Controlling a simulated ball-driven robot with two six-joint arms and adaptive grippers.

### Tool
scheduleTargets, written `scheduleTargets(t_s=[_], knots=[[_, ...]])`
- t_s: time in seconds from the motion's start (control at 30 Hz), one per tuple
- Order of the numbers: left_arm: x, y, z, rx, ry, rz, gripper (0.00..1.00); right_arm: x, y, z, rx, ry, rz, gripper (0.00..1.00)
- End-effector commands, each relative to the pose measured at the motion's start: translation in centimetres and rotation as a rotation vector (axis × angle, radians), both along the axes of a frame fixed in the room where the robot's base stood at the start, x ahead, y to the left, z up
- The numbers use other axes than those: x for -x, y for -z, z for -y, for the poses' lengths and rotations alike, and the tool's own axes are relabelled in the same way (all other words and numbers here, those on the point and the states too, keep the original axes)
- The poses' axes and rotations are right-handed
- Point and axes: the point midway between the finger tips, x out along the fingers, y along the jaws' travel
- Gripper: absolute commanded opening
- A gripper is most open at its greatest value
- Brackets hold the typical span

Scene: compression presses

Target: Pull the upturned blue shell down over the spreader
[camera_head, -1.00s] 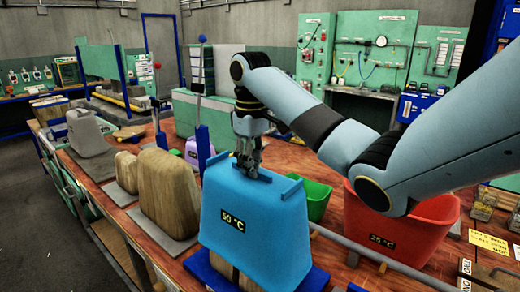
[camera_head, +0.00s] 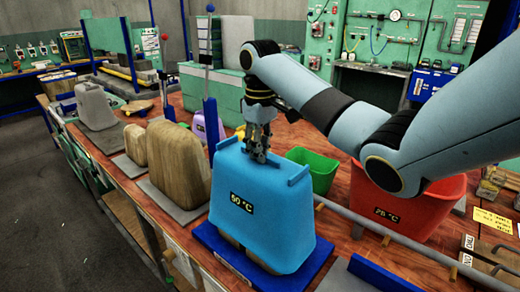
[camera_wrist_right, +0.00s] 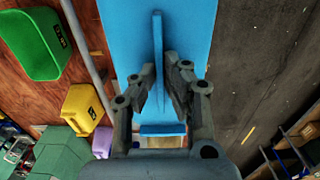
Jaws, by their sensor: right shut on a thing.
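The blue shell (camera_head: 265,222), marked 50 °C, is upside down with its wide mouth facing down. It sits over the wooden spreader (camera_head: 248,257), whose lower part shows beneath the shell's rim; the rest is hidden inside. My right gripper (camera_head: 258,157) points down at the shell's top and is shut on a raised rib there. In the right wrist view, the two fingers (camera_wrist_right: 159,80) stand on either side of the thin blue rib (camera_wrist_right: 158,45). My left gripper is not in view.
The spreader stands on a blue base plate (camera_head: 207,238). Wooden blocks (camera_head: 180,163) stand to the left. A green bin (camera_head: 318,165) and a red bin (camera_head: 405,208) stand to the right. A grey rail (camera_head: 385,232) runs along the table in front of the red bin.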

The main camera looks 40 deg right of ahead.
Motion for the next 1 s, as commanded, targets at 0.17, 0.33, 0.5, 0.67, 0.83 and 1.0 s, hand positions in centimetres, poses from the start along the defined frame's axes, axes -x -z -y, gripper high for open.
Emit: scheduleTargets(t_s=[0.17,0.33,0.5,0.67,0.83,1.0], knots=[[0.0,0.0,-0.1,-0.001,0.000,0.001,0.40,0.0,0.2,0.0,0.000,0.000,0.000,0.00],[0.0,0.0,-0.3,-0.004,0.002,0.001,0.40,0.0,0.5,0.0,0.000,0.000,0.000,0.00],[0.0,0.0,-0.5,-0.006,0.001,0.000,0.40,0.0,0.8,0.0,0.000,0.000,0.000,0.00],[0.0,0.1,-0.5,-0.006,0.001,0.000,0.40,0.0,1.0,0.0,0.000,0.000,0.000,0.00],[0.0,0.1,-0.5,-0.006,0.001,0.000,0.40,0.0,1.0,0.0,0.000,0.000,0.000,0.26],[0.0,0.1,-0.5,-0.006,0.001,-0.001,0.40,0.0,1.0,0.0,0.000,0.000,0.000,0.35]])
